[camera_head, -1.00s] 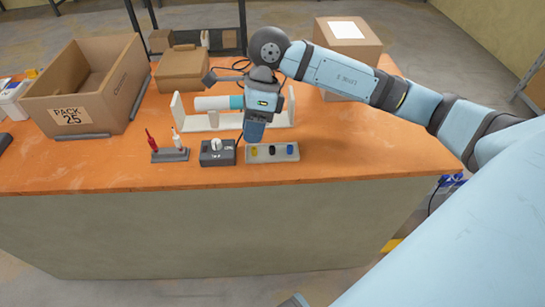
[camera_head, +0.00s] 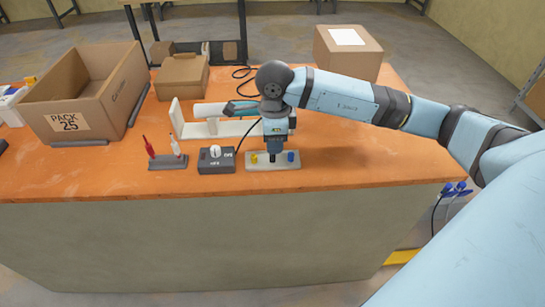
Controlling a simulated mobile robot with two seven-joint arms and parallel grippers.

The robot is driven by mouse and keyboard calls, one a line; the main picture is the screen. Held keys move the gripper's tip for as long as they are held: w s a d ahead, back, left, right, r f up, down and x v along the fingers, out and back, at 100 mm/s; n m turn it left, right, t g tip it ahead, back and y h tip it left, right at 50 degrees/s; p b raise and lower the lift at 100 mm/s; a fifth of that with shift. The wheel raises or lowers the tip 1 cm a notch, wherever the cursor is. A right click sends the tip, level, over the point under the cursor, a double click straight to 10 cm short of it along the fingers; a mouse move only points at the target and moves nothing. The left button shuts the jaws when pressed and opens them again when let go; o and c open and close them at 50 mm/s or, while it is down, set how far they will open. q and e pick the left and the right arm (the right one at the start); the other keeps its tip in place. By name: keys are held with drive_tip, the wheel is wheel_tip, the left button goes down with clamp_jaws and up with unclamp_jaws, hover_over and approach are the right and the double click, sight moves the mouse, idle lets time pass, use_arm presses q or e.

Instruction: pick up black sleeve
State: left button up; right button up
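A light grey holder (camera_head: 262,166) lies near the front edge of the table. A yellow sleeve (camera_head: 254,159) stands at its left and a blue sleeve (camera_head: 291,157) at its right. My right gripper (camera_head: 274,155) points straight down at the middle of the holder, between those two. A dark shape shows at its tips, where the black sleeve stood; I cannot tell sleeve from fingertips, nor whether the fingers are open or shut. My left gripper is out of view.
A dark box with a white knob (camera_head: 216,155) sits just left of the holder. A stand (camera_head: 168,162) with red and white tools is further left. A white rack (camera_head: 215,130) is behind. The table front right of the holder is clear.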

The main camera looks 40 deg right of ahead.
sight(272, 160)
wheel_tip(272, 160, down, 4)
drive_tip(key=shift+w+a+f, duration=0.15)
drive_tip(key=shift+f, duration=0.05)
drive_tip(key=c, duration=0.5)
drive_tip(key=shift+o, duration=0.2)
drive_tip(key=shift+r, duration=0.15)
